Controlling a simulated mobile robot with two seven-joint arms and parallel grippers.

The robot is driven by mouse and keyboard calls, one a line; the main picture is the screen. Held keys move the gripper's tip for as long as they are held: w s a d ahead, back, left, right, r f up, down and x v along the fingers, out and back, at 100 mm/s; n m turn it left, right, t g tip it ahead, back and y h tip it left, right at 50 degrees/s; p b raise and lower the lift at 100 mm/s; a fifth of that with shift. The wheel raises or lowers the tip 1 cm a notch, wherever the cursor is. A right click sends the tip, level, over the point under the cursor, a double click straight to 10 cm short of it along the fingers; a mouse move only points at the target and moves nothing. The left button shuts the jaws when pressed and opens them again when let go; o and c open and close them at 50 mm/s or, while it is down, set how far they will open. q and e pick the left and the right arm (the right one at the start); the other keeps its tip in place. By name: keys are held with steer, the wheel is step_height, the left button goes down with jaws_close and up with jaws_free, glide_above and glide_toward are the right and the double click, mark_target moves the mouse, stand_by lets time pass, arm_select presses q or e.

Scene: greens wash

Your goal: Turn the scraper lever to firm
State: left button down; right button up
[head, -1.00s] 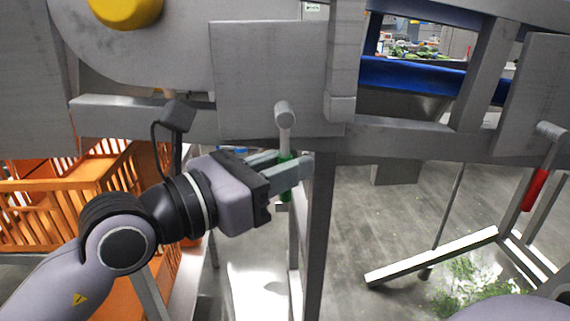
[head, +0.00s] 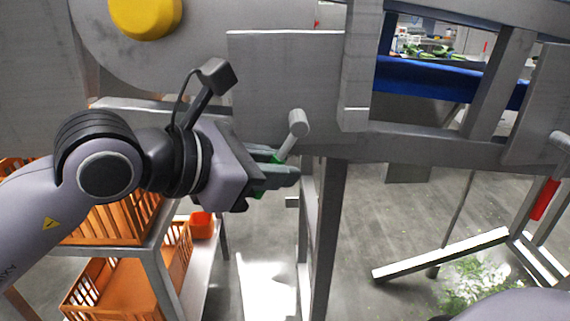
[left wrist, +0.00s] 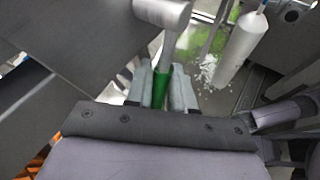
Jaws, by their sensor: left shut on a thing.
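The scraper lever (head: 290,138) is a grey metal arm on a round pivot, with a green grip, on the front of the grey machine frame. In the head view it tilts, its lower end toward the left. My left gripper (head: 280,172) is shut on the green grip, and its fingers hide most of it. In the left wrist view the green grip (left wrist: 160,88) sits between the two fingers (left wrist: 165,90). My right gripper is not in view. No marking for firm can be read.
A second lever with a red grip (head: 545,199) hangs at the right. Orange crates (head: 128,285) stand on a rack at lower left. A blue belt (head: 435,78) runs behind the frame. Greens (head: 480,285) lie on the floor at lower right. A frame leg (head: 328,240) stands below the lever.

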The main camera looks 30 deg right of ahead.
arm_select(q)
steer(key=shift+w+a+r+m+t+y, duration=0.2)
steer(key=shift+a+r+m+t+y, duration=0.15)
steer(key=shift+y, duration=0.55)
steer(key=shift+w+a+r+m+t+y, duration=0.25)
steer(key=shift+a+r+m+y, duration=0.15)
steer(key=shift+y, duration=0.5)
steer(key=c, duration=1.1)
jaws_free()
steer(key=shift+c, duration=0.2)
steer(key=shift+r, duration=0.1)
steer(key=shift+w+r, duration=0.1)
